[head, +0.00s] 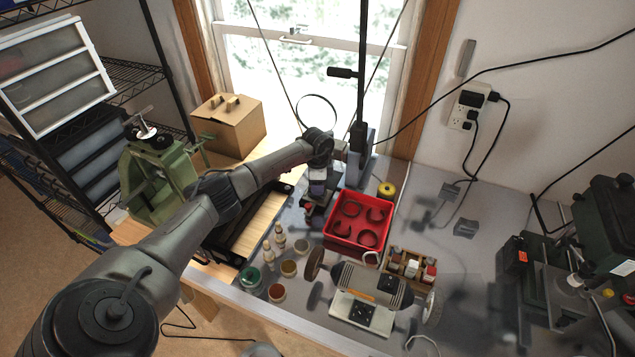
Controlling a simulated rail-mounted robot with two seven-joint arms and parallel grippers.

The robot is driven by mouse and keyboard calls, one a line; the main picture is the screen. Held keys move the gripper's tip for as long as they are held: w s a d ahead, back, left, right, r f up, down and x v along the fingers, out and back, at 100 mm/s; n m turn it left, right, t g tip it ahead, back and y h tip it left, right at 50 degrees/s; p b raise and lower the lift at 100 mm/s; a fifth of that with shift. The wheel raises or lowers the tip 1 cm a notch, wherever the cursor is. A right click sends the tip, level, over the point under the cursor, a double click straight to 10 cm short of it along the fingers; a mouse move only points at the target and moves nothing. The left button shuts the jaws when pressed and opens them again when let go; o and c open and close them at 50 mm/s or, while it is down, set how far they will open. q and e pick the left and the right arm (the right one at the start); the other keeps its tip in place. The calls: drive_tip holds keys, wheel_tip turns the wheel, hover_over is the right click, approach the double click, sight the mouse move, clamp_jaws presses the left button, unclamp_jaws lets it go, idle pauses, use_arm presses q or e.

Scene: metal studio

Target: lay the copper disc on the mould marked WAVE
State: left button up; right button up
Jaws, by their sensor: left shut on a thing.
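My left gripper (318,187) points down over the bench, left of the red tray and in front of the window. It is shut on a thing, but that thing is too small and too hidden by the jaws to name. Dark, blocky shapes lie just under and beside the gripper. I cannot tell whether they are moulds, and no WAVE marking can be read. I cannot pick out the copper disc for sure. My right gripper is not in view.
A red tray (329,232) with dark curved pieces stands just right of the gripper. Small jars (277,292) and bottles stand in front. A bench grinder (370,284) is near the front edge. A cardboard box (229,128) stands behind left. The grey bench right of the tray has free room.

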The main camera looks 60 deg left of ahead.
use_arm(q)
drive_tip(key=shift+f, duration=0.4)
idle(0.8)
drive_tip(key=o, duration=1)
drive_tip(key=shift+r, duration=0.1)
